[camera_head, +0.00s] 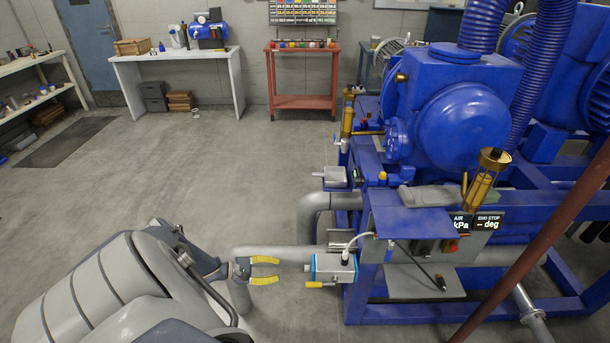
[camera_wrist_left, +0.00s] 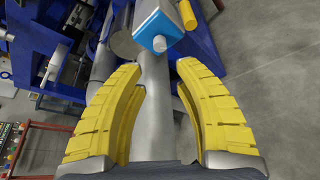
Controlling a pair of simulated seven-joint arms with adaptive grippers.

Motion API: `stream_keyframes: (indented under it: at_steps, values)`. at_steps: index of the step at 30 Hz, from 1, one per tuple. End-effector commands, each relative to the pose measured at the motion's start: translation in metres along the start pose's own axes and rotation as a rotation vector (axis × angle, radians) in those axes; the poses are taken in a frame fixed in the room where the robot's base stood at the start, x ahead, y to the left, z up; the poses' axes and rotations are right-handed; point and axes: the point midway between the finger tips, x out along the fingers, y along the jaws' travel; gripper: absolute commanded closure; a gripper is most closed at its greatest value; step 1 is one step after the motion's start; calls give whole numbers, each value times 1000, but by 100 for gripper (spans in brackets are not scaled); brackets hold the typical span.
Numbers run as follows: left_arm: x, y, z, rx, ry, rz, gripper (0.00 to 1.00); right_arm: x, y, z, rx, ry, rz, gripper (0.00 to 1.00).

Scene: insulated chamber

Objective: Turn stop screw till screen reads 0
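My left gripper (camera_head: 265,270) is open and empty in the head view, with its yellow fingers pointing right toward a blue and white box (camera_head: 334,267) on the machine's pipe. In the left wrist view my left gripper (camera_wrist_left: 160,85) has its yellow fingers apart, and the blue-faced box (camera_wrist_left: 152,22) lies ahead of them with a small light-grey round stub (camera_wrist_left: 159,44) on its face, likely the stop screw. A gap separates fingers and stub. A small screen (camera_head: 488,222) reads "END STOP -- deg", beside another screen (camera_head: 460,222) reading "AIR kPa". My right gripper is not in view.
A yellow handle (camera_head: 314,285) sticks out below the box, and a grey pipe (camera_head: 270,252) runs behind the left gripper. The blue machine frame (camera_head: 356,300) and a slanted red-brown bar (camera_head: 545,240) fill the right. Open floor (camera_head: 220,160) lies behind my left arm.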

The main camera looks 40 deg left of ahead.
Motion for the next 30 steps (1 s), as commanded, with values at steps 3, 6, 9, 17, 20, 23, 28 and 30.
stream_keyframes:
  at_steps: [3, 6, 9, 17, 20, 23, 28, 30]
  values:
    - [24, 0, 0, 0, -1, 2, 68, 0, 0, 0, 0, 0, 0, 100]
    - [43, 1, 0, 0, -1, 2, 68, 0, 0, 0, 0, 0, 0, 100]
    - [61, 0, 0, 0, 0, 2, 68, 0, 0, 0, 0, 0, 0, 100]
    - [101, 0, 0, 0, 2, 2, 68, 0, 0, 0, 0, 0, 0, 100]
    - [109, 0, -1, 0, 2, 1, 68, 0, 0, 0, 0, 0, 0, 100]
    - [116, 0, -1, -1, 2, 1, 68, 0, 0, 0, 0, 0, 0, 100]
    - [122, 0, -1, 0, 2, 1, 68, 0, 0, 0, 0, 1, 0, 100]
    - [123, 0, 0, -1, 2, 1, 68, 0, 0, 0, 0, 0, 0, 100]
